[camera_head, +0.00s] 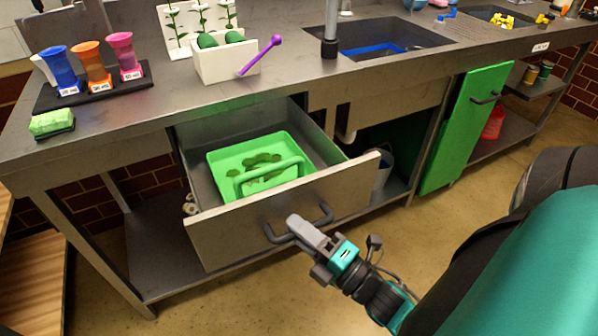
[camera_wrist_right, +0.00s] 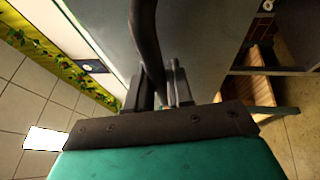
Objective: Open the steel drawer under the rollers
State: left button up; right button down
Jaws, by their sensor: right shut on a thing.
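The steel drawer (camera_head: 345,190) stands pulled out from under the counter in the head view. Inside it lies a green tray (camera_head: 220,165) with a green handle and dark patches on its bottom. My right gripper (camera_head: 294,226) is at the drawer's front and shut on the dark bar handle (camera_head: 326,212). The handle also shows between the fingers in the right wrist view (camera_wrist_right: 146,45). My left gripper is not in view. I see no rollers clearly enough to name them under the counter.
The counter (camera_head: 150,105) above holds blue, orange and pink cups (camera_head: 95,66), a green sponge (camera_head: 52,122) and a white box (camera_head: 222,64) with a purple tool. A green door (camera_head: 465,125) hangs at right. A bucket (camera_head: 383,168) stands behind the drawer front. Floor is clear in front.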

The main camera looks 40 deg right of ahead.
jog(key=c, duration=1.2)
grip_release()
jog(key=shift+o, duration=0.5)
jog(key=v, duration=1.3)
